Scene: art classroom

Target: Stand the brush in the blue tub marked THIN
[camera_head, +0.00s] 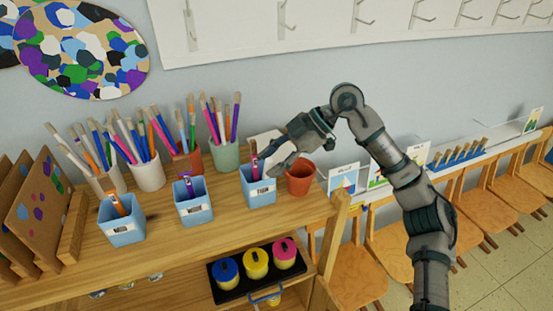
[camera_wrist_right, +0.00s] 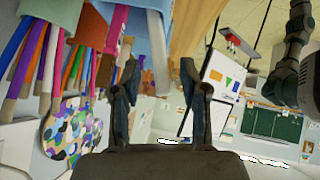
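Three blue tubs stand along the front of the wooden shelf top: a left one (camera_head: 122,237), a middle one (camera_head: 193,216) and a right one (camera_head: 259,198). The right tub's small label seems to read THIN; the other labels are too small to read. A brush (camera_head: 254,163) with a pink and dark handle stands in the right tub, tilted slightly. My right gripper (camera_head: 270,160) is just above and behind that tub's right side, close to the brush. My left gripper is out of view.
A terracotta pot (camera_head: 301,178) stands right beside the right tub. Several brush-filled cups, including a pale green one (camera_head: 226,154), stand behind the tubs. An orange brush (camera_head: 117,203) is in the left tub, a purple one (camera_head: 188,186) in the middle tub. Paint jars sit on a black tray below.

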